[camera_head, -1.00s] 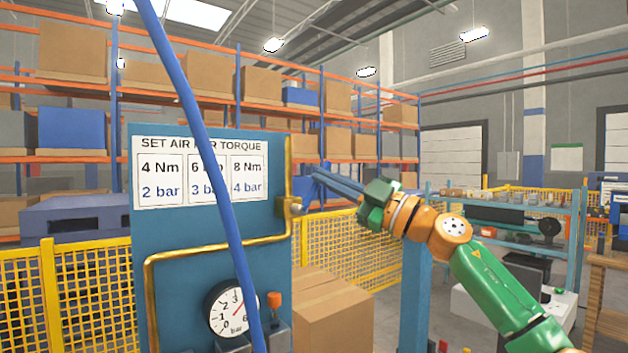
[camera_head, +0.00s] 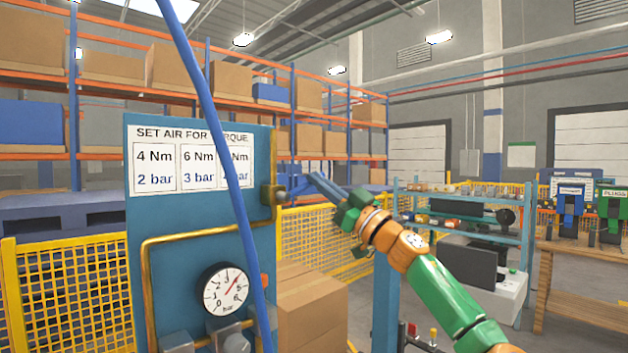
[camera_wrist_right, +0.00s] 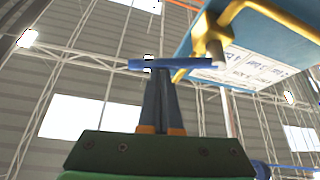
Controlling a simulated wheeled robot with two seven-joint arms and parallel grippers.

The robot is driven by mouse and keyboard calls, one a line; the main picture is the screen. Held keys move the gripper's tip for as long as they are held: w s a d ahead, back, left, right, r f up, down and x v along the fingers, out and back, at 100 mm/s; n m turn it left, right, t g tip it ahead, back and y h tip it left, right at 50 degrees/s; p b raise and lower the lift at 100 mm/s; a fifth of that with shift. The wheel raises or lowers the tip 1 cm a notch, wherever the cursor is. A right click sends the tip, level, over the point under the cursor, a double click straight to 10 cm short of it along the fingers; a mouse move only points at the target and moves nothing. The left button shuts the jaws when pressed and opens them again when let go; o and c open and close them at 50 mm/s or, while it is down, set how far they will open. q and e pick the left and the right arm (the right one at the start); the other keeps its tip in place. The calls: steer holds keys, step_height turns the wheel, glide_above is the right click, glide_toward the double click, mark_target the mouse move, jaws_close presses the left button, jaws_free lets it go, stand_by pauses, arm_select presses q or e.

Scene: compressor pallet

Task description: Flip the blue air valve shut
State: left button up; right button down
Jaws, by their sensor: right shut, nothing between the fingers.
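The blue air valve has a brass body (camera_head: 270,194) on the right edge of the blue panel (camera_head: 205,225). In the right wrist view, its blue lever (camera_wrist_right: 190,64) lies level across the picture, and the brass stem (camera_wrist_right: 211,42) is at its right end. My right gripper (camera_head: 316,180) is shut with nothing between its fingers. It is just right of the valve body. In the wrist view its fingertips (camera_wrist_right: 157,72) meet the middle of the lever; whether they touch it cannot be told. My left gripper is out of view.
A round pressure gauge (camera_head: 225,290) sits low on the panel. A blue hose (camera_head: 222,150) hangs in front of it. A cardboard box (camera_head: 312,308) stands at the panel's lower right, with yellow fencing (camera_head: 310,235) behind. A blue shelf rack (camera_head: 460,225) stands farther right.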

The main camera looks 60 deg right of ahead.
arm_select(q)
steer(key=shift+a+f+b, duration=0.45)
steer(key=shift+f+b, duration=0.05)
arm_select(e)
steer(key=shift+d+f, duration=0.2)
steer(key=shift+f, duration=0.7)
steer(key=shift+d+f, duration=0.1)
steer(key=shift+f, duration=0.05)
